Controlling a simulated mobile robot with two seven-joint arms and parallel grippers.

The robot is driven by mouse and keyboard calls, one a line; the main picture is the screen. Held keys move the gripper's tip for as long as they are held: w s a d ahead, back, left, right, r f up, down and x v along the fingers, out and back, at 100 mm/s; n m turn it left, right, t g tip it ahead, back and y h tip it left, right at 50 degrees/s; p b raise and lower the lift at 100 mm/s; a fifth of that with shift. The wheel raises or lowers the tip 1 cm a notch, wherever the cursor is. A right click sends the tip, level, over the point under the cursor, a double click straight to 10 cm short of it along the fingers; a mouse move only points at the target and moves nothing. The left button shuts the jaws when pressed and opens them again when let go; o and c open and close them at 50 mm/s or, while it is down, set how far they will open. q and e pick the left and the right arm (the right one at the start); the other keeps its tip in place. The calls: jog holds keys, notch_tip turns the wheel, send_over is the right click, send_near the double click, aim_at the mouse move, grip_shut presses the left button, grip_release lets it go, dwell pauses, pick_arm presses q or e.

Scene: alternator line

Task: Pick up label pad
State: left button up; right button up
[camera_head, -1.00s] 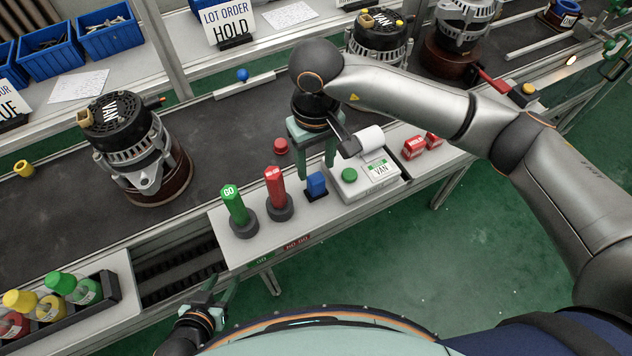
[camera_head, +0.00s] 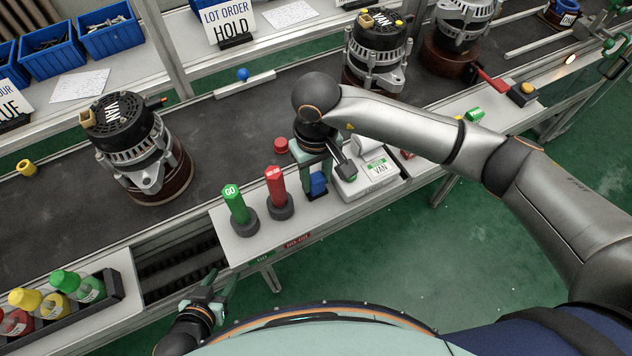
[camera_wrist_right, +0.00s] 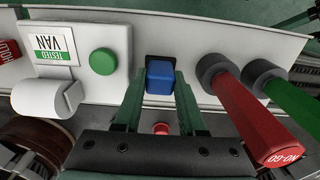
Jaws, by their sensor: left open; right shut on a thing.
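The label pad, which I take to be the small blue block (camera_head: 319,183), stands in a dark square holder on the white station shelf. It also shows in the right wrist view (camera_wrist_right: 160,77). My right gripper (camera_head: 316,188) points down with its fingers on both sides of the blue block and is shut on it. In the right wrist view the fingers (camera_wrist_right: 158,95) flank the block, which still sits at its holder. The fingers hide part of it in the head view. My left gripper (camera_head: 212,287) is open and empty, low near the shelf's front edge.
Left of the block stand a red NO-GO plug (camera_head: 274,186) and a green GO plug (camera_head: 235,203). Right is a label printer (camera_head: 362,180) with a green button (camera_wrist_right: 103,61). A red button (camera_head: 281,145) is behind. An alternator (camera_head: 135,145) stands on the belt.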

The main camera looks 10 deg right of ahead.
grip_shut()
jog(key=shift+r, duration=0.15)
jog(key=shift+r, duration=0.2)
notch_tip(320, 180, up, 2)
jog(key=shift+w+r+b, duration=0.1)
jog(key=shift+b, duration=0.4)
jog(key=s+a+r+b, duration=0.1)
jog(key=s+r, duration=0.9)
jog(key=s, duration=0.4)
jog(key=shift+a, duration=0.4)
jog(key=shift+r, duration=0.1)
